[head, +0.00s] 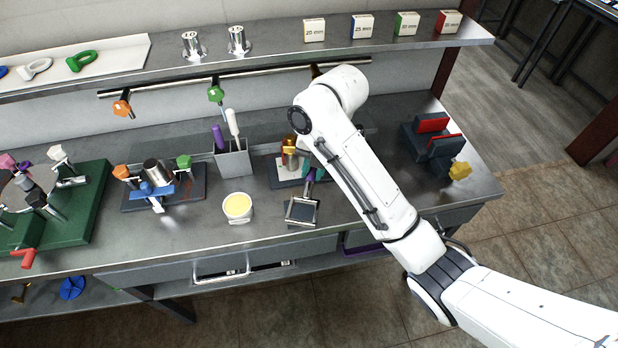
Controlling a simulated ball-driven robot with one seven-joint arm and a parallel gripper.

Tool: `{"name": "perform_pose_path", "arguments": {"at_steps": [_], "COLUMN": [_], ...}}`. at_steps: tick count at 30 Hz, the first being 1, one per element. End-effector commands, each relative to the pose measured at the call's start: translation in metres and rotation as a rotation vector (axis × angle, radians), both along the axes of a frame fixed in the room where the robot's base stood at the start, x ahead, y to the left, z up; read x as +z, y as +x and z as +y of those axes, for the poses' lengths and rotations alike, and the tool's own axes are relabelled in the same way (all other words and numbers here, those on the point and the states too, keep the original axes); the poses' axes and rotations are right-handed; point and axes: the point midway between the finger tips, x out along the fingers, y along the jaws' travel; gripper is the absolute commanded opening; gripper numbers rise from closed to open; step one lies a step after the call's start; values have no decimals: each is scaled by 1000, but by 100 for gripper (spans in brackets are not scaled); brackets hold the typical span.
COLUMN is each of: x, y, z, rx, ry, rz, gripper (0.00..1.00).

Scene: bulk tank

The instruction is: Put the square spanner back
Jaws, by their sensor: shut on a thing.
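My white arm comes in from the lower right and reaches over the bench. I cannot make out the square spanner for certain. Tools hang from the rail (255,72) under the shelf: one with an orange handle (122,108), one with a green handle (215,93), and a dark brown piece (315,71) partly covered by my arm.
A grey holder (233,160) carries a purple and a white handle. A tub (237,208) and a square frame (302,211) stand near the front edge. A brass fitting (290,150) is close to my arm. A vice (434,140) stands right, clamped fixtures (163,190) left.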

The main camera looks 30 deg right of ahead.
Motion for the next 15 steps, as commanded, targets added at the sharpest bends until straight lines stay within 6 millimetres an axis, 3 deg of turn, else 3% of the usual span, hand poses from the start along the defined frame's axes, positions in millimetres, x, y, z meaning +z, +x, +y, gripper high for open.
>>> {"name": "perform_pose_path", "arguments": {"at_steps": [1, 3, 15], "x": [-12, -17, -56], "y": [9, 20, 55], "z": [-2, -6, -21], "rx": [2, 3, 0], "ry": [-2, 0, 0], "rz": [-1, -2, 1], "gripper": [0, 0, 0]}}
